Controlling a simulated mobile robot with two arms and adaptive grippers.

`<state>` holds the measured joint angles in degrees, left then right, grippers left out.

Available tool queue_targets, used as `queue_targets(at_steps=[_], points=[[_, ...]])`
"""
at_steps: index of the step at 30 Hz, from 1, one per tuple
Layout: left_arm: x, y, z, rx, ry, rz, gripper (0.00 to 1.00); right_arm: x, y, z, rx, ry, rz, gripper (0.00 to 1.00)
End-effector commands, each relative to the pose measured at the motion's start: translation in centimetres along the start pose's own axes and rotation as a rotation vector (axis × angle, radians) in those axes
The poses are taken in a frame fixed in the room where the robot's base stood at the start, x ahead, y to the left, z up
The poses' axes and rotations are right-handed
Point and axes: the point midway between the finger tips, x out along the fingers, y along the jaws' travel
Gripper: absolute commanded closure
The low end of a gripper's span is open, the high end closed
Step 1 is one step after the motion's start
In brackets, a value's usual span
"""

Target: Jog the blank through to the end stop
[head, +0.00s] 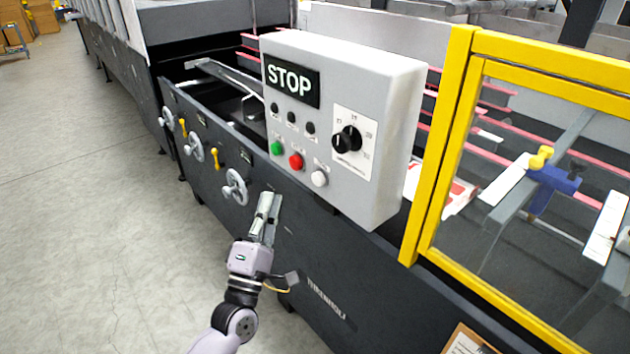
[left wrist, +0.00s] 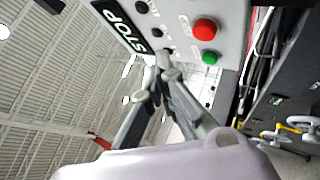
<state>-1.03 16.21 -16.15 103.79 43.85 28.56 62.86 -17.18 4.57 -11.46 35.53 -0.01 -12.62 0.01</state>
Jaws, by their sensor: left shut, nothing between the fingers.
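The grey control box (head: 345,95) carries a STOP display (head: 291,82), a green button (head: 276,148), a red button (head: 295,161), a white button (head: 320,178) and a black selector knob (head: 346,140). My left gripper (head: 271,199) is shut and empty, below the buttons in the head view. In the left wrist view its fingertips (left wrist: 163,62) show in front of the box, near the red button (left wrist: 205,29) and green button (left wrist: 210,58); contact cannot be told. A white and red sheet (head: 457,197), perhaps the blank, lies partly hidden behind the box. My right gripper is out of view.
A yellow-framed clear guard (head: 465,130) stands right of the box. Behind it is a blue clamp (head: 553,178) with a yellow knob. Handwheels (head: 235,187) project from the machine's dark side. The floor (head: 90,200) at left is clear.

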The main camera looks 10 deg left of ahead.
Motion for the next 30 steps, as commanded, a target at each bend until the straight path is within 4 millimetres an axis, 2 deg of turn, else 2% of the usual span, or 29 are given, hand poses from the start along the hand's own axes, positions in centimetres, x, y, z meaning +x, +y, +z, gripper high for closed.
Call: queue_targets(at_steps=[9,15,30], points=[[3.2,-2.4,2.4,-0.002,-0.001,0.002,1.0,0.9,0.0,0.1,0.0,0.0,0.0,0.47],[4.5,-3.4,3.3,-0.001,0.0,0.001,1.0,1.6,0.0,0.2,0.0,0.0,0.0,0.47],[5.0,-3.6,3.7,0.0,-0.001,0.0,1.0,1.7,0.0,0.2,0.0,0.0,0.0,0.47]])
